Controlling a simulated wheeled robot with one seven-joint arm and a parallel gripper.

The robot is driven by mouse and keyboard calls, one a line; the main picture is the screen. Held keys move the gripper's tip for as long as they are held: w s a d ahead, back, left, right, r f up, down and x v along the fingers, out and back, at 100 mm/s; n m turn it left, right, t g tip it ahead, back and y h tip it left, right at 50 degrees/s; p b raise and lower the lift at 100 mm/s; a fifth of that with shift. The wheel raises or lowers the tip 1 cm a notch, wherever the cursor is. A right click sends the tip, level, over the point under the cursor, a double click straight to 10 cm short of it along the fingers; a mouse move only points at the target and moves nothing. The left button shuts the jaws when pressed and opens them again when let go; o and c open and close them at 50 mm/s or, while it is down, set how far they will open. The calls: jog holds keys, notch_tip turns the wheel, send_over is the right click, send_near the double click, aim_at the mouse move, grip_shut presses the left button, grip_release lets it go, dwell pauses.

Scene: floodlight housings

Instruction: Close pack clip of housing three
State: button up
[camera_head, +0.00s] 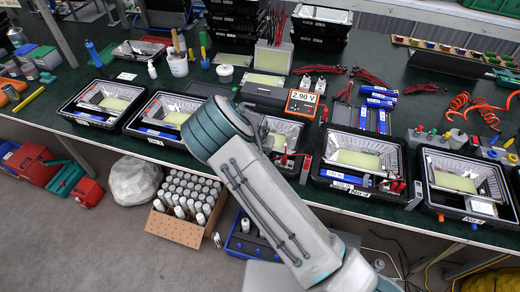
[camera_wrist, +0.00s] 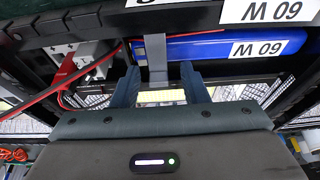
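Black floodlight housings with reflectors stand in a row along the bench front in the head view. The one at the middle, likely housing three (camera_head: 285,128), is partly hidden by my arm. In the wrist view, a blue pack (camera_wrist: 205,47) with an upside-down "60 W" label lies inside a black housing (camera_wrist: 185,18). A grey strip-like clip (camera_wrist: 155,50) crosses the pack's near side at its left part. My gripper (camera_wrist: 158,72) is open, its two fingers apart on either side of the clip's lower end. Finger contact and whether the clip is latched cannot be told.
Red and black wires (camera_wrist: 75,75) run left of the fingers. A meter reading 2.90 V (camera_head: 302,103) stands behind the middle housing. The neighbouring housing (camera_head: 358,160) is close on the right. A box of white bottles (camera_head: 187,205) is on the floor.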

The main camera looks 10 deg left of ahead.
jog(key=b+v, duration=0.2)
jog(key=v, duration=1.1)
jog(key=shift+r, duration=0.4)
jog(key=shift+s, duration=0.15)
jog(key=s+d+r+g+y+b, duration=0.1)
jog(key=s+d+r+y, duration=0.1)
jog(key=s+d+r, duration=0.5)
jog(key=s+d+r+g+y+b, duration=0.1)
jog(key=s+d+r, duration=0.35)
jog(key=d, duration=0.55)
jog(key=s+d+r+t+h, duration=0.1)
jog(key=s+d+r, duration=0.2)
jog(key=s, duration=0.4)
jog(key=s+d+r+n+t+h, duration=0.1)
jog(key=s+d+r, duration=0.1)
jog(key=s+d, duration=0.4)
jog(key=shift+s+d+r+n+b, duration=0.3)
jog(key=shift+s+r, duration=0.1)
jog(key=shift+s, duration=0.75)
